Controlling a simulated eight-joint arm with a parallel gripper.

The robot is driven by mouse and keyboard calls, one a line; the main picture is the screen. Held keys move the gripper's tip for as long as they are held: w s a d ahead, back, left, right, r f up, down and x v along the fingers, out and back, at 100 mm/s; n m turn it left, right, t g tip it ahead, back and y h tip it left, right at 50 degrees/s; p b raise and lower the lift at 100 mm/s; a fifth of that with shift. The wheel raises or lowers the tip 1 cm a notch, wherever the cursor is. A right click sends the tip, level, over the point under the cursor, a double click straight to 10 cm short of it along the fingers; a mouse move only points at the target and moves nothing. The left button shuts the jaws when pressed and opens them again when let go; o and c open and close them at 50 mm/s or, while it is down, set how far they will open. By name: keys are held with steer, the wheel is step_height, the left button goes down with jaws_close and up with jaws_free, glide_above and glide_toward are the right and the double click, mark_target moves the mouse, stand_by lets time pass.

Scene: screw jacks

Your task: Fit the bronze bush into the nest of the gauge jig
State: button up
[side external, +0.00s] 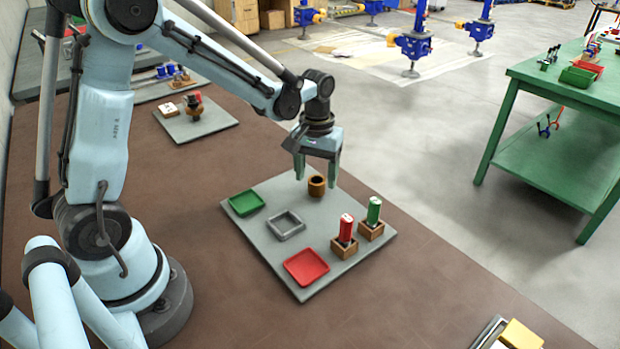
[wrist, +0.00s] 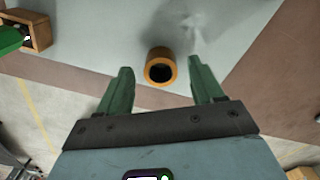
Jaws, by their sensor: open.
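The bronze bush (side external: 317,185) stands upright on the grey board, near its far corner. In the wrist view it is a brown-orange ring (wrist: 160,53) with a dark bore. My gripper (side external: 315,177) is open above the bush, its green fingers apart on either side. In the wrist view the bush lies between the lines of the two fingertips (wrist: 160,70), with a gap on each side. I cannot tell exactly how far the tips are above the board. A grey square raised frame (side external: 286,224) lies empty on the board; it may be the jig's nest.
On the board are a green tray (side external: 246,203), a red tray (side external: 306,267), and wooden blocks holding a red piece (side external: 346,229) and a green piece (side external: 374,211). Another small board (side external: 195,118) with parts lies behind. The board around the bush is clear.

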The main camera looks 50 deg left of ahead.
steer(key=shift+f, duration=1.1)
jaws_close()
